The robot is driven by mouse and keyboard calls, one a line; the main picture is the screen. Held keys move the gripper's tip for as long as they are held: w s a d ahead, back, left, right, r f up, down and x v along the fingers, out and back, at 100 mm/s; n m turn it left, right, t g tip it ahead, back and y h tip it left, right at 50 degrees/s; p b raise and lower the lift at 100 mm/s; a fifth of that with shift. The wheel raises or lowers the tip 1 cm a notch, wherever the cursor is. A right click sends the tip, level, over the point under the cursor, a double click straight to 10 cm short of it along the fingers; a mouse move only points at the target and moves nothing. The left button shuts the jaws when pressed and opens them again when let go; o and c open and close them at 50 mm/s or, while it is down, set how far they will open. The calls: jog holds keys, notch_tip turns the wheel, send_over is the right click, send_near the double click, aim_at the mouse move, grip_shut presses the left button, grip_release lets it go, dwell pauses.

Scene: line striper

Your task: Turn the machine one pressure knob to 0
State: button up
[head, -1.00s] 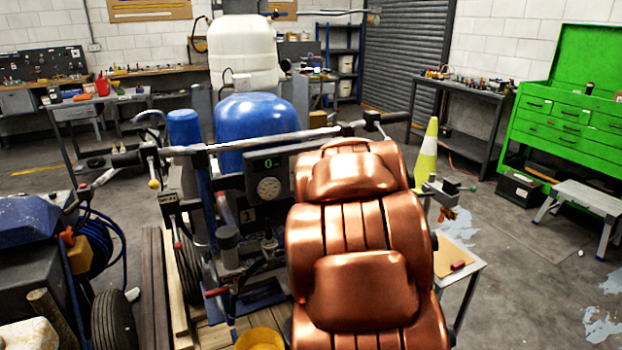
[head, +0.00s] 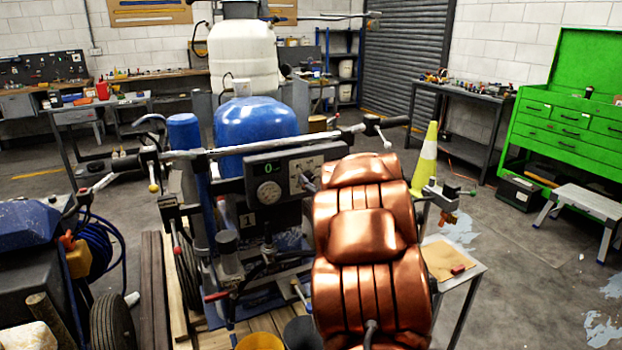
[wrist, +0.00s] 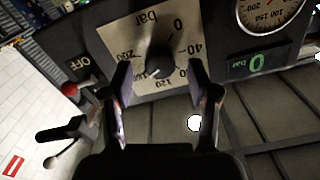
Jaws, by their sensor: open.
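The machine with the number 1 plate (head: 247,220) carries a dark control panel (head: 258,170) under its handlebar. The pressure knob (wrist: 159,62) is black, on a pale dial plate (wrist: 118,38) marked in bar, with 0, 40, 120 and 200 readable, upside down in the wrist view. A small pale mark shows on the knob's side toward 120; its exact setting is hard to read. My gripper (wrist: 159,76) is open, its fingers on either side of the knob in the picture; contact cannot be told. In the head view my arm partly hides the gripper near the dial plate (head: 303,172).
An OFF label and a red-tipped lever (wrist: 70,89) are left of the dial. The handlebar (head: 290,138) runs above the panel. A small table (head: 450,262) stands to the right.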

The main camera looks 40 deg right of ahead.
aim_at(309, 177)
jog(key=shift+x, duration=1.15)
grip_shut()
